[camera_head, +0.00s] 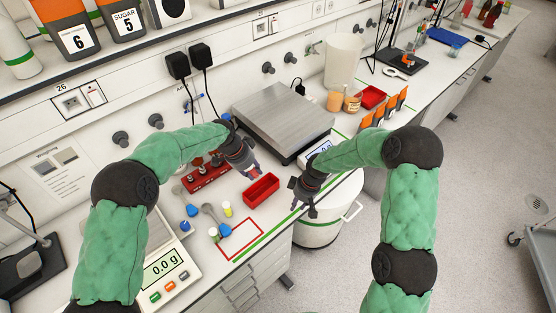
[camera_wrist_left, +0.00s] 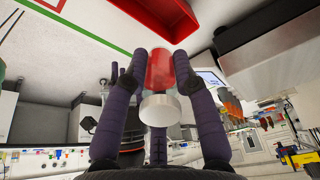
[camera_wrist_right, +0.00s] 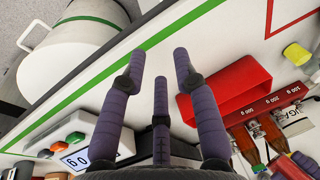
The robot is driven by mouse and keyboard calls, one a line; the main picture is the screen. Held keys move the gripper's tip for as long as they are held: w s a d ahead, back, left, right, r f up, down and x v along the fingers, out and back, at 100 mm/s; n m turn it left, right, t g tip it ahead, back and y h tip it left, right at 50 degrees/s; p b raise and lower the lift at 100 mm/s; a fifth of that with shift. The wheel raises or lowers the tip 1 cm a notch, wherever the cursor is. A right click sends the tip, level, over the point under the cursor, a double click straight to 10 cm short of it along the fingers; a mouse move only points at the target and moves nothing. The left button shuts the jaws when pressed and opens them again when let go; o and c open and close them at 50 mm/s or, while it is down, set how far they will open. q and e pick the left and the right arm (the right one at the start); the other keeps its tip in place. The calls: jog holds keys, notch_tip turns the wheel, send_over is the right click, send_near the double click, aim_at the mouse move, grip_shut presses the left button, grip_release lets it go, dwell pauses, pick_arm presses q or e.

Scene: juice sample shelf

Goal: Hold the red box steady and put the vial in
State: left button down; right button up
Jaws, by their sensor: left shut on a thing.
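The red box (camera_head: 262,189) is an open-topped tray standing on the bench in front of the large scale. It also shows at the top of the left wrist view (camera_wrist_left: 172,18) and in the right wrist view (camera_wrist_right: 228,88). My left gripper (camera_head: 251,170) is shut on a red vial with a white cap (camera_wrist_left: 158,72), held near the box's far left end. The vial is mostly hidden in the head view. My right gripper (camera_head: 300,204) is open and empty, just right of the box and apart from it.
A red weight rack (camera_head: 205,179) stands left of the box. The large scale (camera_head: 284,112) is behind; a white bin (camera_head: 320,232) stands below the edge.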

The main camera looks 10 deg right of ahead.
jog(key=w+a+r, duration=0.3)
jog(key=w+r, duration=0.2)
jog(key=w, duration=0.3)
jog(key=h, duration=0.2)
send_near(275, 177)
jog(key=shift+t+y, duration=0.3)
jog(key=shift+t, duration=0.1)
jog(key=f, duration=1)
jog(key=shift+w+a, duration=0.25)
jog(key=shift+w, duration=0.15)
grip_shut()
